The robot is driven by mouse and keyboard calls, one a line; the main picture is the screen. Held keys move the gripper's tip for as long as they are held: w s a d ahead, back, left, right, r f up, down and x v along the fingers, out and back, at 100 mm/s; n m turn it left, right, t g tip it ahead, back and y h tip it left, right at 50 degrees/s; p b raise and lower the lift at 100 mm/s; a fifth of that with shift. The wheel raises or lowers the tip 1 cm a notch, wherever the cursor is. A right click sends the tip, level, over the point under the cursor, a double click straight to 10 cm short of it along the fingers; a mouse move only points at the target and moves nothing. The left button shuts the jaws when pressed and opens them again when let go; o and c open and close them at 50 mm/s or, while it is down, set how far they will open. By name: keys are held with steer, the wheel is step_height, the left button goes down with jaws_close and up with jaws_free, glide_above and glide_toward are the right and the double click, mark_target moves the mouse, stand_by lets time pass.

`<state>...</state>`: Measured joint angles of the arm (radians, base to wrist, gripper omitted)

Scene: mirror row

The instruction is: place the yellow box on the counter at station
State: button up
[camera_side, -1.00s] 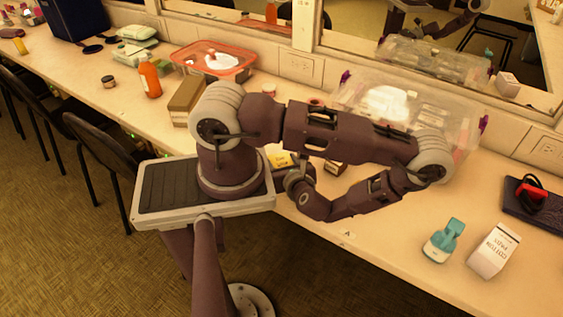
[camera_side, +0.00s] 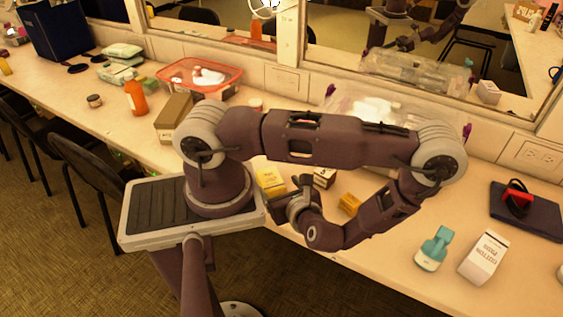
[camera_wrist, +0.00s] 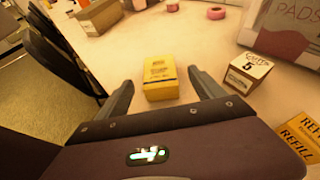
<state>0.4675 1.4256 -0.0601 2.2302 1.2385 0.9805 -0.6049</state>
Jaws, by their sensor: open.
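A yellow box (camera_side: 270,181) with dark print stands on the counter in the side view, just beyond my gripper (camera_side: 283,197). In the wrist view the yellow box (camera_wrist: 160,80) stands upright ahead of the gap between my two fingers (camera_wrist: 161,86). The fingers are spread, with space on either side of the box, and hold nothing. A second, orange-yellow box marked REFILL (camera_wrist: 301,134) lies to the right in the wrist view; it shows beside my forearm in the side view (camera_side: 349,203). No station mark is clearly visible.
A small brown-and-white box (camera_wrist: 247,73) stands right of the yellow box. A clear bin (camera_side: 350,100), a cardboard box (camera_side: 174,118) and an orange bottle (camera_side: 136,98) stand farther back. Black chairs (camera_side: 95,175) line the front edge.

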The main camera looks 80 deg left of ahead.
steer(key=d+r+n+h, duration=0.3)
steer(key=r+n, duration=0.1)
steer(key=r, duration=0.4)
steer(key=w+d+r+n+t+h, duration=0.1)
steer(key=d+r+n+h, duration=0.3)
steer(key=r, duration=0.4)
steer(key=w+d+r+n+t+h, duration=0.1)
steer(key=d+r+n+h, duration=0.2)
steer(key=r+n, duration=0.3)
steer(key=shift+v, duration=1.1)
steer(key=shift+o, duration=0.4)
steer(key=s+d+r+n+t+h, duration=0.1)
steer(key=d+r+n+t+h, duration=0.1)
steer(key=r, duration=0.5)
steer(key=d+t+h, duration=0.1)
steer(key=d+t, duration=0.1)
steer(key=t, duration=0.1)
steer(key=shift+s, duration=0.3)
steer(key=shift+r, duration=0.15)
